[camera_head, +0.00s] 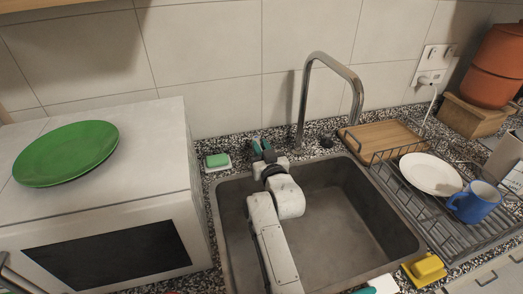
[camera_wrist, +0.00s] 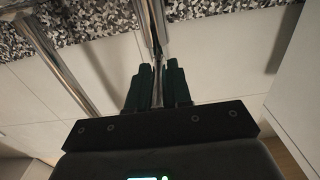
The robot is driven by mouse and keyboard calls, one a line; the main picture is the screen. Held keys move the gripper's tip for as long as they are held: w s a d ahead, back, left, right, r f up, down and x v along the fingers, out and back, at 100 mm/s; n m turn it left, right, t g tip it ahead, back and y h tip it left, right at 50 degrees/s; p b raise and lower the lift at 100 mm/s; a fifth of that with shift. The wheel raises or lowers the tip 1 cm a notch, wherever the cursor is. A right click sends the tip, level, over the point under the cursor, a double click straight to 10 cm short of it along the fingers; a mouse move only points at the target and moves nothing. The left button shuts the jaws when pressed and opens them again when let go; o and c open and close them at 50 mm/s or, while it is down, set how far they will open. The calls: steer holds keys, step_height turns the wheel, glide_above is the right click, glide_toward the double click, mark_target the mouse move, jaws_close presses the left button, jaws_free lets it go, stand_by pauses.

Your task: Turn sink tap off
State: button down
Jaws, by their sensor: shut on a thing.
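The chrome sink tap (camera_head: 302,100) rises behind the sink (camera_head: 215,215), its spout arching over the basin. The tap's spout also shows at the left of the wrist view (camera_wrist: 62,70). My gripper (camera_head: 262,147) is at the sink's back edge, left of the spout base. In the wrist view its dark green fingers (camera_wrist: 158,66) are closed around a thin metal rod, the tap handle (camera_wrist: 153,30). The handle is hidden by my gripper in the head view. No water stream is visible under the spout.
A green sponge (camera_head: 217,160) lies left of my gripper. A dish rack (camera_head: 440,225) with a white plate (camera_head: 430,174) and blue mug (camera_head: 474,202) stands right of the sink. A white appliance (camera_head: 185,150) bearing a green plate (camera_head: 66,153) stands left. The basin looks empty.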

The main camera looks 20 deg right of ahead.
steer(key=shift+r, duration=0.25)
steer(key=c, duration=1.3)
jaws_free()
steer(key=shift+d, duration=0.15)
steer(key=shift+o, duration=0.9)
steer(key=shift+f, duration=0.2)
steer(key=shift+s+a+p, duration=0.2)
steer(key=shift+s+p, duration=0.3)
steer(key=s+p, duration=0.6)
steer(key=s, duration=0.3)
steer(key=shift+s, duration=0.35)
